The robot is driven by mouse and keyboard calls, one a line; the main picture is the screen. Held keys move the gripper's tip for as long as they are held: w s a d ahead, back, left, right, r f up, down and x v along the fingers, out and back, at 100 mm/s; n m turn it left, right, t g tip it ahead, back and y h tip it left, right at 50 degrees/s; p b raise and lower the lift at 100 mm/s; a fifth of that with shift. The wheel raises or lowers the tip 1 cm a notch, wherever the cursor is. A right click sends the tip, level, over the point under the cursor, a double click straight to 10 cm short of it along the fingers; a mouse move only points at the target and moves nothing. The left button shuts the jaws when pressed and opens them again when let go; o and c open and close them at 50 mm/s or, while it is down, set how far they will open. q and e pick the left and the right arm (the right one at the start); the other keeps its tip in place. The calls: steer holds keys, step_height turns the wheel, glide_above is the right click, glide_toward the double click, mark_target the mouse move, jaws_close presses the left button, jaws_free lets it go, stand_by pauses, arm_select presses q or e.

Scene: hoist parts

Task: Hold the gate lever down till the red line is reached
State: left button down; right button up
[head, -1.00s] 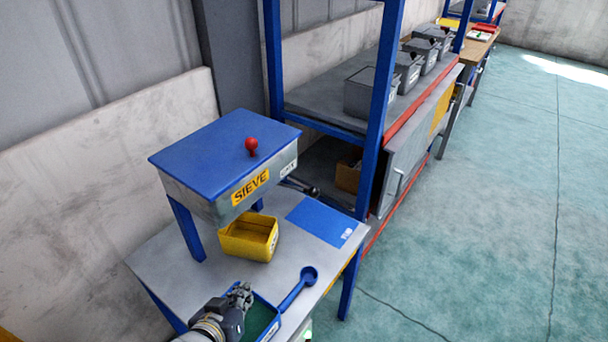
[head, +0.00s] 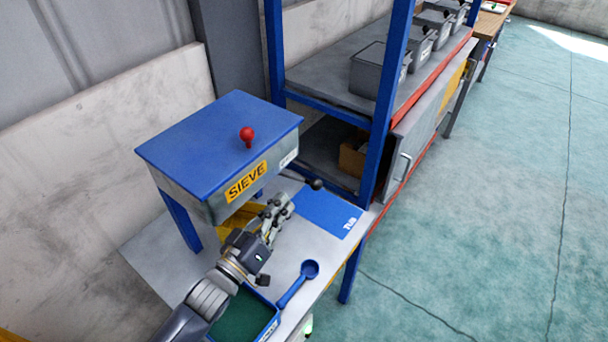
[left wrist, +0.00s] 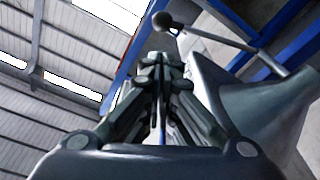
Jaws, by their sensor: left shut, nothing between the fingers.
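The gate lever (head: 313,183) is a grey rod with a black knob, sticking out below the right side of the sieve box (head: 205,195). My left gripper (head: 281,205) is shut and empty, in front of the sieve and just left of and below the knob. In the left wrist view, the lever's knob (left wrist: 163,21) shows just beyond the shut fingertips (left wrist: 160,62); I cannot tell whether they touch. The yellow tub (head: 233,218) stands under the sieve, mostly hidden behind my left gripper. No red line is visible. My right gripper is not in view.
A blue pad marked TUB (head: 328,213) lies clear on the table's right. A blue scoop (head: 298,283) and a blue tray with green contents (head: 243,318) are at the front. A blue-posted shelf (head: 380,120) stands close behind on the right.

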arm_select(q)
steer(key=p+x, duration=0.2)
steer(key=x, duration=0.8)
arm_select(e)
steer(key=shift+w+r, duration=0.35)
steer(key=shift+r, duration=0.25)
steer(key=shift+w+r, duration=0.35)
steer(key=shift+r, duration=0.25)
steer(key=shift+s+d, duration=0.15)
